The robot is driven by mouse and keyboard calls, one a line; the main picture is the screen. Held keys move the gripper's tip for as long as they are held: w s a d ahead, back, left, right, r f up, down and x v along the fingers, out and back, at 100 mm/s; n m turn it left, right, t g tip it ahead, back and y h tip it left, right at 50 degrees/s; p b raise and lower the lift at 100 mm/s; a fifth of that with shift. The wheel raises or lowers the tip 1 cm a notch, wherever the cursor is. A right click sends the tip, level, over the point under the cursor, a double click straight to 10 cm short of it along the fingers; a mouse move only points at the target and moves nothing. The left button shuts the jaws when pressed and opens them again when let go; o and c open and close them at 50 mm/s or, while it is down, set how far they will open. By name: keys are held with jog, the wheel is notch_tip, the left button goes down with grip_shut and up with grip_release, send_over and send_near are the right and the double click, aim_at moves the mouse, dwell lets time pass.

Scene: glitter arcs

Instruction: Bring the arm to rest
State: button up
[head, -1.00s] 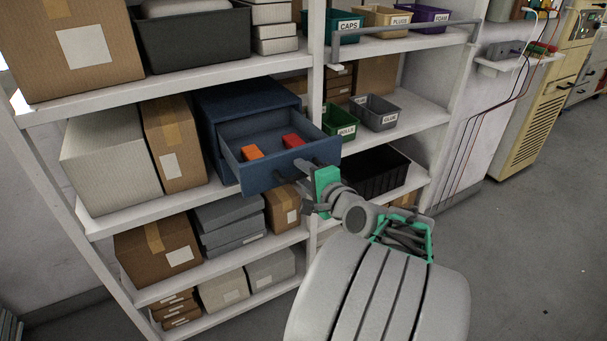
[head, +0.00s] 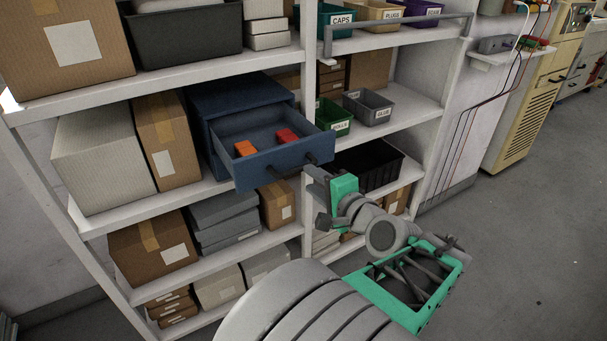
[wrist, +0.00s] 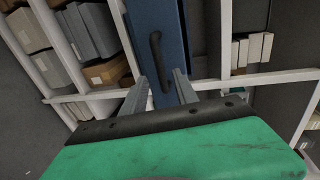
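My gripper (head: 318,178) is just off the front of the blue cabinet's open drawer (head: 262,178), near its right end. In the wrist view, the two fingers of my gripper (wrist: 160,78) stand apart with nothing clamped between them. The dark drawer handle (wrist: 157,58) shows ahead of and between them, apparently clear of the fingers. My arm stays stretched forward from the bottom of the head view towards the shelf. An orange block (head: 245,148) and a red block (head: 286,136) lie in the drawer.
The white shelving (head: 180,203) holds cardboard boxes, labelled bins and a black crate (head: 368,165) right of the drawer. A grey rail (head: 400,32) juts from an upper shelf. Open floor (head: 510,250) lies to the right.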

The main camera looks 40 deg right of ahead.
jog(key=w+a+f+n+g+y+p, duration=0.1)
jog(key=a+f+n+g+y+p, duration=0.15)
jog(key=a+n, duration=0.35)
jog(key=w+a+f+n+g+y+p, duration=0.1)
jog(key=w+a+f+n+g, duration=0.1)
jog(key=a+f+n+g, duration=0.45)
jog(key=s+a+r+n+g+h+p, duration=0.1)
jog(key=s+a+r+n+g+p, duration=0.1)
jog(key=s+a+n, duration=0.5)
jog(key=a+r+g, duration=0.1)
jog(key=a, duration=0.2)
jog(key=shift+s+a+r, duration=0.35)
jog(key=shift+s, duration=0.05)
